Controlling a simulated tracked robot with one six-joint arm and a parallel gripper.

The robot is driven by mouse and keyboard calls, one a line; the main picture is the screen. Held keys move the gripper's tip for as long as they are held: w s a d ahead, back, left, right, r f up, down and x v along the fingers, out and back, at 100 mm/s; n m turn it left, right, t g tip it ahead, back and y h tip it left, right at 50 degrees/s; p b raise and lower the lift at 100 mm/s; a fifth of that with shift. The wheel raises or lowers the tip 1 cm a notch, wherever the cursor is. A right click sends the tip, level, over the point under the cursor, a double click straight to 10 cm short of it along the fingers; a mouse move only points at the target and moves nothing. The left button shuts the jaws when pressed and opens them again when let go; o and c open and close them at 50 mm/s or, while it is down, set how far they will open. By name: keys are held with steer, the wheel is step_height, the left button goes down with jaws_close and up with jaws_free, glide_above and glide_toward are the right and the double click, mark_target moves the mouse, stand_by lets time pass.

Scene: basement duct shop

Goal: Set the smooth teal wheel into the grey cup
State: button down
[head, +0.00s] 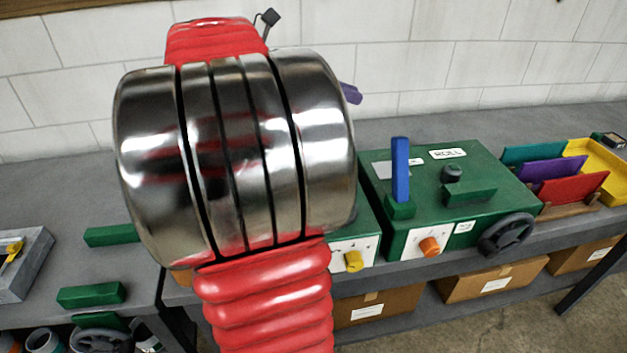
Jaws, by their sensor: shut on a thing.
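My red and polished-metal arm fills the middle of the head view and hides what lies behind it. My gripper does not show, and I cannot see what it holds. No smooth teal wheel can be made out. At the bottom left edge a round, grey, cup-like thing (42,341) shows, cut off by the frame. A bit of teal shows beside it, too small to identify. I cannot tell whether this is the task's grey cup.
A green machine (470,178) with a blue lever (400,170) and dark handwheel (507,234) stands on the bench at right. Beyond it are coloured panels and a yellow bin (600,168). A grey tray (25,262) is at far left. Cardboard boxes (492,279) sit below.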

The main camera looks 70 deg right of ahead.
steer(key=shift+w, duration=0.15)
steer(key=shift+f, duration=0.25)
step_height(320, 180, down, 14)
steer(key=shift+r, duration=0.15)
stand_by(0.3)
steer(key=shift+f, duration=1.9)
steer(key=shift+f, duration=0.1)
steer(key=c, duration=2)
jaws_free()
